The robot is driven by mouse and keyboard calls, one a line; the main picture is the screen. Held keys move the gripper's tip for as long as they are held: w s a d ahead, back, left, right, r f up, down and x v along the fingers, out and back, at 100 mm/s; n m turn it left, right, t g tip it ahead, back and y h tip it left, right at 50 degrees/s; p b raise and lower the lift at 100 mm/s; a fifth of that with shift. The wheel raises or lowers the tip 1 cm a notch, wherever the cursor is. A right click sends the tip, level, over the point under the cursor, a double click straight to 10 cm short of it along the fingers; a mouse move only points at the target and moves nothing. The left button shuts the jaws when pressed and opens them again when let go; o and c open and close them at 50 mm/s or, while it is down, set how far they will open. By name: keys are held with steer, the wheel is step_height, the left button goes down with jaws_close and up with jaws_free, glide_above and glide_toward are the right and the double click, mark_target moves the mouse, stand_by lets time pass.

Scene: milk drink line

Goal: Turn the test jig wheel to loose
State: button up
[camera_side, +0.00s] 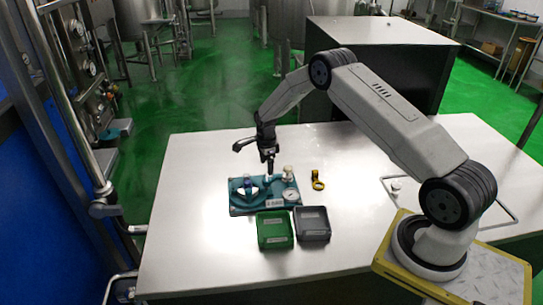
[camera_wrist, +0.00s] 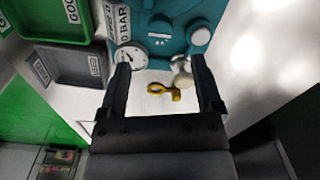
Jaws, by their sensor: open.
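The teal test jig (camera_side: 237,208) lies flat on the table with a dial gauge (camera_side: 291,195), a pale round knob on a post (camera_side: 288,172) and a white part with a blue top (camera_side: 247,188). I cannot clearly tell which part is the wheel. In the wrist view the jig (camera_wrist: 165,52) is at the top, with the gauge (camera_wrist: 130,57) by the left finger and the pale knob (camera_wrist: 183,78) by the right finger. My gripper (camera_side: 269,170) points down above the jig's back part. In the wrist view my gripper (camera_wrist: 160,68) is open, with nothing held.
A green tray (camera_side: 275,245) and a grey tray (camera_side: 313,238) stand in front of the jig. A yellow ring-ended piece (camera_side: 317,180) lies to its right and shows in the wrist view (camera_wrist: 164,91). A wire handle (camera_side: 500,210) is farther right. The table's left side is clear.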

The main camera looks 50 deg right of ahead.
mark_target(267, 180)
steer(key=shift+f, duration=3.2)
jaws_close()
